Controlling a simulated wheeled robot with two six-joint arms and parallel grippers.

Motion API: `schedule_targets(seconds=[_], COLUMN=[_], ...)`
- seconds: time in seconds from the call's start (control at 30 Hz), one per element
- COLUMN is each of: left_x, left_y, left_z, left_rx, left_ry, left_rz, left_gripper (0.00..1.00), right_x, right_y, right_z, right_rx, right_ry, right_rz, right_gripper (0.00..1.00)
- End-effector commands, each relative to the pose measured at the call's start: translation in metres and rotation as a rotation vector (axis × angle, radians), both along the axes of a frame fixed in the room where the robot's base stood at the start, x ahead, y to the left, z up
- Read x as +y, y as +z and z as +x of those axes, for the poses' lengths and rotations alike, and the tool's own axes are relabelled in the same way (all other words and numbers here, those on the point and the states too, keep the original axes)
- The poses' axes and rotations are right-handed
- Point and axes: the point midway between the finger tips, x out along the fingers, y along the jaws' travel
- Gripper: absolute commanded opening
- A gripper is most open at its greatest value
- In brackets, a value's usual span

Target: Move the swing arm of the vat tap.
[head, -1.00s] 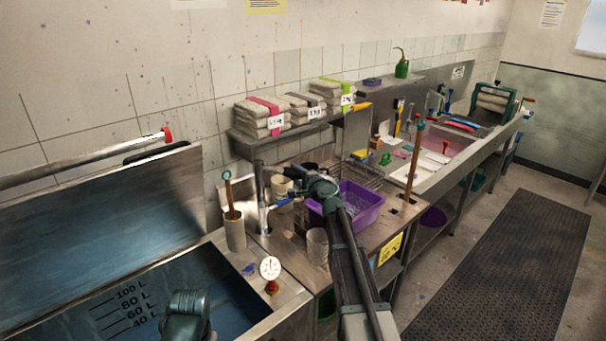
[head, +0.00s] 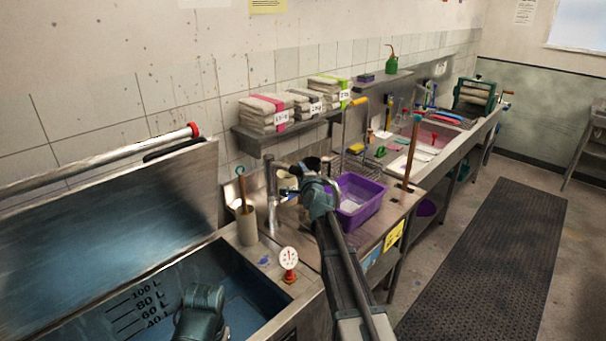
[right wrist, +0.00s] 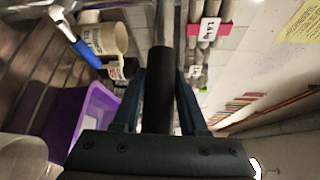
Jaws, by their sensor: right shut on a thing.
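The vat tap (head: 269,190) is a grey upright metal post at the back right corner of the vat. My right gripper (right wrist: 161,95) reaches in just right of the post, and my wrist hides most of its fingers in the head view. In the right wrist view, the fingers are shut on a dark round bar (right wrist: 160,75), which I take to be the swing arm. A blue handle (right wrist: 86,52) shows beside it. My left gripper is not in view; only a teal part of my arm shows over the vat.
The open vat (head: 225,265) with litre marks fills the lower left. A beaker holding a wooden-handled tool (head: 246,225) and a red-based dial (head: 289,265) stand on its edge. A purple basin (head: 368,210) is right of my wrist. A shelf of folded cloths (head: 265,112) hangs above.

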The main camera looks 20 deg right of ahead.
Motion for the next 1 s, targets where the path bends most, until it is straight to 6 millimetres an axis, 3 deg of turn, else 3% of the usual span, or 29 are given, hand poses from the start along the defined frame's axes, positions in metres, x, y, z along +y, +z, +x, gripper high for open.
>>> schedule_targets(seconds=[0.7,0.73,0.87,1.0], left_x=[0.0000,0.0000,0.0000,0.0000], left_y=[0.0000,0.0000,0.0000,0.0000], left_z=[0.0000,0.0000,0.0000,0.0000], left_rx=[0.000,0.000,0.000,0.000], left_ry=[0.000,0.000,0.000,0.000], left_rz=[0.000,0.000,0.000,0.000], left_gripper=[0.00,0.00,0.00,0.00], right_x=[0.0025,0.0025,0.0025,0.0026], right_y=[-0.0001,-0.0001,-0.0001,-0.0001], right_z=[0.0025,0.0025,0.0025,0.0024], right_rx=[0.000,0.000,0.001,0.000], right_ry=[-0.012,-0.012,-0.012,-0.011], right_rz=[0.002,0.002,0.001,0.002], right_gripper=[0.00,0.46,0.69,0.72])
